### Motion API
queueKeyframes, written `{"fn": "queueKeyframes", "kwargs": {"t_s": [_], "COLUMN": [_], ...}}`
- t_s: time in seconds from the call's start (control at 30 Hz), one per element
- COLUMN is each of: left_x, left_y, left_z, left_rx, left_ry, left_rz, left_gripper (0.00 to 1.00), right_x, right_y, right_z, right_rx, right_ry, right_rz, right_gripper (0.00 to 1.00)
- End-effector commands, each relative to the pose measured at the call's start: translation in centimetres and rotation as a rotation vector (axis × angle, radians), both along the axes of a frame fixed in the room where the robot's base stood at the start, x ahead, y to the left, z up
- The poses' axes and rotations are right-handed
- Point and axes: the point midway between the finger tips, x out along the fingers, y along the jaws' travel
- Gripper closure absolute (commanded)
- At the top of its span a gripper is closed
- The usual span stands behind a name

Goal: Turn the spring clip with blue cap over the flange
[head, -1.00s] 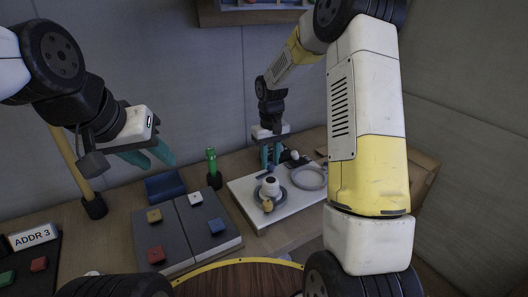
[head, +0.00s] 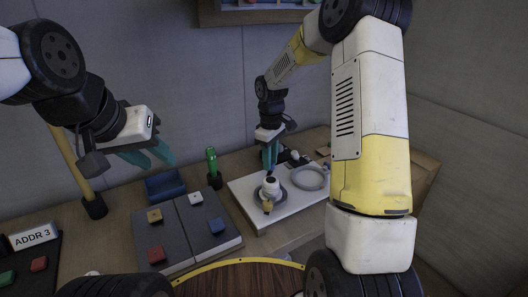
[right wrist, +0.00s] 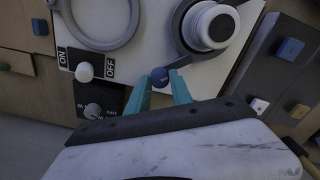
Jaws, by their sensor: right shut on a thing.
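The blue cap (right wrist: 160,76) of the spring clip sits beside the flange (right wrist: 188,38), a dark grey ring around a white round body with a black centre. In the head view the flange (head: 283,198) stands on a white panel (head: 245,203). My right gripper (right wrist: 160,84) is shut on the blue cap, one teal fingertip on each side. In the head view my right gripper (head: 270,164) is just behind the white body, and the blue cap is hidden. A yellow-capped clip (head: 267,206) is at the flange's front. My left gripper (head: 158,157) hangs empty, its teal fingers apart.
A grey ring handle (head: 311,187) lies right of the flange. An ON/OFF switch (right wrist: 84,72) and a black knob (right wrist: 93,111) are close to my right gripper. A grey button panel (head: 180,224) and a green-handled item (head: 211,161) stand to the left.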

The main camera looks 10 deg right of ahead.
Motion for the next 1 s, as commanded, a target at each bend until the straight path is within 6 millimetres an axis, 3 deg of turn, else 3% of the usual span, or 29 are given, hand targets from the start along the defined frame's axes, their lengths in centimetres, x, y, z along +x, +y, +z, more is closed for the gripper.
{"fn": "queueKeyframes", "kwargs": {"t_s": [0.4,0.43,0.53,0.83,1.0], "left_x": [0.0,0.0,0.0,0.0,0.0], "left_y": [0.0,0.0,0.0,0.0,0.0], "left_z": [0.0,0.0,0.0,0.0,0.0], "left_rx": [0.0,0.0,0.0,0.0,0.0], "left_ry": [0.0,0.0,0.0,0.0,0.0], "left_rz": [0.0,0.0,0.0,0.0,0.0], "left_gripper": [0.64,0.64,0.64,0.64,0.64], "right_x": [0.1,0.1,0.0,0.0,0.1], "right_y": [0.0,0.0,0.0,0.0,0.0], "right_z": [0.1,0.1,0.1,0.1,1.7], "right_rx": [-0.001,-0.001,-0.001,0.0,0.0], "right_ry": [-0.002,-0.002,-0.002,-0.001,-0.004], "right_rz": [0.009,0.009,0.009,0.008,0.007], "right_gripper": [1.0,0.7,0.52,0.52,0.52]}}
